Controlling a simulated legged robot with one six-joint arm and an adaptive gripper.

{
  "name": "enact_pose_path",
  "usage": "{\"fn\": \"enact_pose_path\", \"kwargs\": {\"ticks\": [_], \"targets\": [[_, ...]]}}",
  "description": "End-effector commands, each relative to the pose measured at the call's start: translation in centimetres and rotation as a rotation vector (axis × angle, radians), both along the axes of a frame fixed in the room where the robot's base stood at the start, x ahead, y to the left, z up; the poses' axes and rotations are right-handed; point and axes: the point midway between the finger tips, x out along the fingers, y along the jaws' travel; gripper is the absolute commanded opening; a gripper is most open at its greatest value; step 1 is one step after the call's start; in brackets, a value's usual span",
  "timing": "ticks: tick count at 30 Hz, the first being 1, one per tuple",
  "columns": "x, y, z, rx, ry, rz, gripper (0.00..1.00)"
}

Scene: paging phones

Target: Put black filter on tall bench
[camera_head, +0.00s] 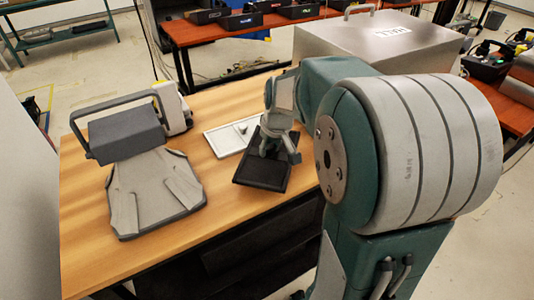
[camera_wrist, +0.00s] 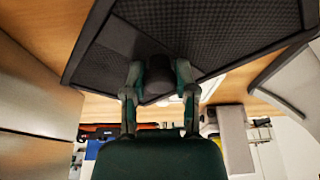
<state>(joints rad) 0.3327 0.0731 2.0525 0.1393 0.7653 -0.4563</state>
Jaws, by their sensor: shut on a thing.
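The black filter (camera_head: 262,172) is a flat dark rectangular panel at the right part of the wooden-topped bench (camera_head: 90,255). My gripper (camera_head: 274,140) is above it and shut on its raised middle handle. In the wrist view the filter (camera_wrist: 225,30) shows a mesh face and a dark rim, and my gripper's two fingers (camera_wrist: 158,76) stand on either side of its dark knob. I cannot tell whether the filter touches the bench top or is slightly above it. My gripper hides part of the filter.
A white panel with a knob (camera_head: 220,140) lies just behind and left of the filter. A large grey device with a handle (camera_head: 150,190) stands on the left. A metal box (camera_head: 380,40) is behind. Red-topped benches (camera_head: 215,32) are at the back. The bench's front left is clear.

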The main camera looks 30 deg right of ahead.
Motion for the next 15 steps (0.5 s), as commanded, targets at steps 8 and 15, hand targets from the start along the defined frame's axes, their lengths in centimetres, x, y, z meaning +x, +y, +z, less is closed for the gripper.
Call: {"fn": "enact_pose_path", "kwargs": {"ticks": [8,15], "targets": [[0.2,-0.1,-3.3,0.0,0.002,0.0,0.0],[0.2,-0.1,-3.3,0.0,0.001,0.0,0.0]]}}
